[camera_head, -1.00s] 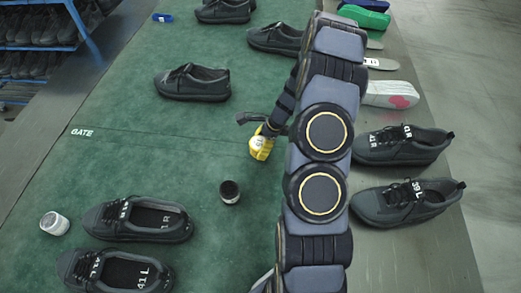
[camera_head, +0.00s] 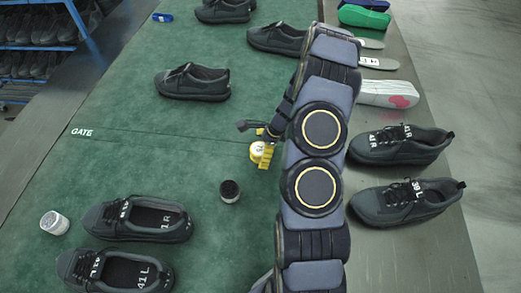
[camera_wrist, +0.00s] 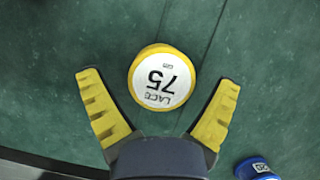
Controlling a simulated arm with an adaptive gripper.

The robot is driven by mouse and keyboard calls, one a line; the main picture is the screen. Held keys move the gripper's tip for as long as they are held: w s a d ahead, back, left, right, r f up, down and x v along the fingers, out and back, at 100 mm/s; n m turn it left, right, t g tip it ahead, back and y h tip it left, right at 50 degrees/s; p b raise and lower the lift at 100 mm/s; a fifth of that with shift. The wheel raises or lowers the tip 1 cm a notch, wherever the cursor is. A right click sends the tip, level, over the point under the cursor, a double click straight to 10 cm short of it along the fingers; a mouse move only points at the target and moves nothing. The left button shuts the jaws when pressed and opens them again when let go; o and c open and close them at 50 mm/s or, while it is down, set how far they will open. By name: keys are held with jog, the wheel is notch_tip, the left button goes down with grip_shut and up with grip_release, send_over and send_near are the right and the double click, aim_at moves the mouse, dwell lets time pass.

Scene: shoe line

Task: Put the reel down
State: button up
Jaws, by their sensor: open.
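The reel (camera_wrist: 162,77) is yellow with a white label reading "LACE 75" and stands on the green belt (camera_wrist: 60,40) in the wrist view. My gripper (camera_wrist: 158,95) is open, with its two yellow fingers spread to either side of the reel and apart from it. In the head view the reel (camera_head: 257,152) shows beside my gripper (camera_head: 265,150), which is partly hidden by my arm.
A dark jar (camera_head: 229,191) stands on the belt in front of the reel. A blue-lidded item (camera_wrist: 256,169) shows at the lower right of the wrist view. Dark shoes (camera_head: 140,217) lie at front left. More shoes (camera_head: 408,200) and insoles (camera_head: 388,94) lie on the right-hand strip.

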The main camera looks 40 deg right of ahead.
jog(key=v, duration=1.1)
jog(key=a+r+n+g, duration=0.1)
jog(key=a+r+n, duration=0.6)
jog(key=a+r, duration=0.15)
jog(key=s+a+r+n+g+h, duration=0.1)
jog(key=s+a+r+n, duration=0.4)
jog(key=s+a+n, duration=0.15)
jog(key=s+a+r+n+g+h, duration=0.1)
jog(key=s+a+r+n+g, duration=0.1)
jog(key=s+a+r+n, duration=0.35)
jog(key=s+a+n+h, duration=0.1)
jog(key=s+a+n, duration=0.1)
jog(key=s+n, duration=0.3)
jog(key=s, duration=0.4)
jog(key=shift+a+r+n+h, duration=0.3)
jog(key=shift+a+n+h, duration=0.05)
jog(key=shift+n+h, duration=0.05)
jog(key=shift+s, duration=0.15)
jog(key=shift+a+f, duration=0.1)
jog(key=shift+f, duration=0.05)
